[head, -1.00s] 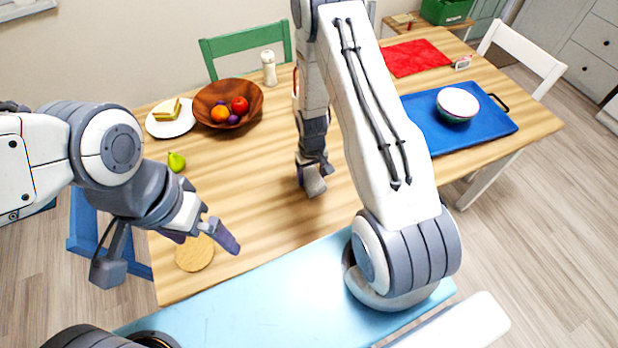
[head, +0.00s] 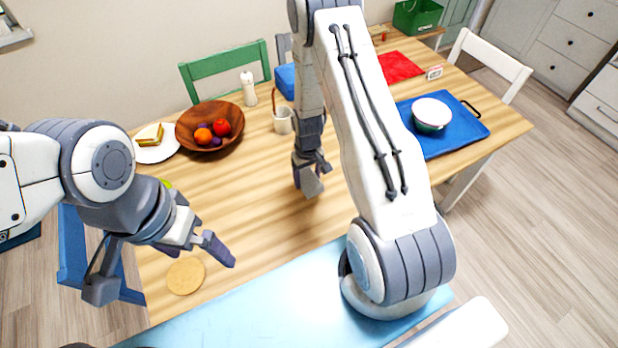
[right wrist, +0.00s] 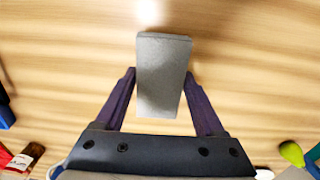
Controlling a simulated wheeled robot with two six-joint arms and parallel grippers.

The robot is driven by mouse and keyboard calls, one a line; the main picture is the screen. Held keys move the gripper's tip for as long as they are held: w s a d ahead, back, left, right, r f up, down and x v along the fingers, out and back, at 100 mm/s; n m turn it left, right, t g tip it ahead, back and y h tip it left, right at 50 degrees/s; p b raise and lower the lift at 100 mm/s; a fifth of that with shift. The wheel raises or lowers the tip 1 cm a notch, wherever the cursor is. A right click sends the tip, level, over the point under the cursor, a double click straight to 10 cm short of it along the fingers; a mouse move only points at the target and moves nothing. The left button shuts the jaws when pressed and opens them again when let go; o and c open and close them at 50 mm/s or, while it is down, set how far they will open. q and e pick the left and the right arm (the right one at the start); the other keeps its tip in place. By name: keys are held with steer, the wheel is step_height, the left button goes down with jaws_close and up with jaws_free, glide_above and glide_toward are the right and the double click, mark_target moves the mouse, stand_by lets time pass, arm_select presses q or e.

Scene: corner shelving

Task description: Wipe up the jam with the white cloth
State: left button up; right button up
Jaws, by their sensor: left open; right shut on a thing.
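My right gripper (head: 308,182) reaches down over the middle of the wooden table (head: 240,200). It is shut on a small pale grey-white block-like thing (right wrist: 162,80), which I take for the folded white cloth; it also shows at the fingertips in the head view (head: 312,185). Whether it touches the table I cannot tell. No jam shows in either view; my right arm hides part of the table. My left gripper (head: 203,252) is open and empty above the table's near left part, close to a round wooden board (head: 186,276).
A fruit bowl (head: 200,143), sandwich plate (head: 160,152), white shaker (head: 248,90) and mug (head: 283,122) stand at the back left. A blue tray (head: 450,140) with a bowl (head: 432,112) is at right, a red mat (head: 400,66) behind. A pear (right wrist: 291,152) lies left. A light-blue surface (head: 250,305) fronts the table.

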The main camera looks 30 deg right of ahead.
steer(key=shift+r+p, duration=0.8)
steer(key=shift+r, duration=0.55)
